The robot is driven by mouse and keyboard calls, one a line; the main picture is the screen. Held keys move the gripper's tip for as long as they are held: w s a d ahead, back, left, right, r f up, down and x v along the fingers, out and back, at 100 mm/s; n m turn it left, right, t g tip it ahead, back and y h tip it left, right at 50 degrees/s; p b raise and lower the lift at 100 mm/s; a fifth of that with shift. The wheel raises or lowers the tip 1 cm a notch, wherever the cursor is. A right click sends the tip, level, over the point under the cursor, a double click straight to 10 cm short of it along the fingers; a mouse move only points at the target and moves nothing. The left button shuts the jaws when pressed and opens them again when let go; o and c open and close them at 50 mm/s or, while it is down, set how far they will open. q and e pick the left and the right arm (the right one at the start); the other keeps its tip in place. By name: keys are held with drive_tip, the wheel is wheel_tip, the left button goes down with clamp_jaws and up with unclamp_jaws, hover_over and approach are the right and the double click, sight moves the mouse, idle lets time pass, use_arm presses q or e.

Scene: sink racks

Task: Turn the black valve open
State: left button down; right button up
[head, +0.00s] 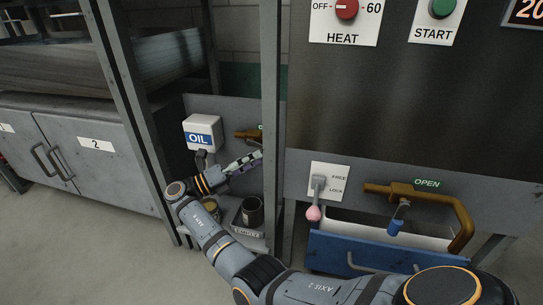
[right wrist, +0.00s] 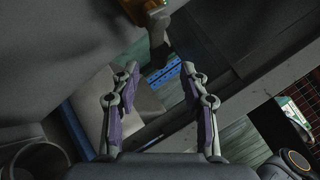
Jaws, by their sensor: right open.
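A brass tap (head: 247,134) sits on the grey panel behind the metal post, and part of it is hidden by the post. Its lever is not clear in the head view. In the right wrist view, a brass body (right wrist: 133,10) shows at the top edge with a grey stem and dark handle (right wrist: 158,48) hanging from it, probably the black valve. My right gripper (head: 246,161) reaches in just below the brass tap. In the right wrist view its purple-padded fingers (right wrist: 160,72) are apart, with the dark handle just beyond the fingertips. My left gripper is not in view.
A grey post (head: 271,90) stands close to my right gripper. A white OIL box (head: 202,133) is left, and a dark can (head: 250,212) stands below. At right are a pink-tipped lever (head: 314,212), a blue-handled brass tap (head: 405,193) and a blue-fronted drawer (head: 335,250).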

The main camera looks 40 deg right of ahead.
drive_tip(key=x, duration=0.1)
drive_tip(key=b+x, duration=0.1)
drive_tip(key=x, duration=0.1)
drive_tip(key=b+x, duration=0.1)
drive_tip(key=shift+d+f, duration=0.2)
drive_tip(key=shift+d, duration=0.25)
drive_tip(key=shift+s+d+r+b, duration=0.15)
drive_tip(key=shift+d+r+b, duration=0.2)
drive_tip(key=shift+d, duration=0.2)
clamp_jaws()
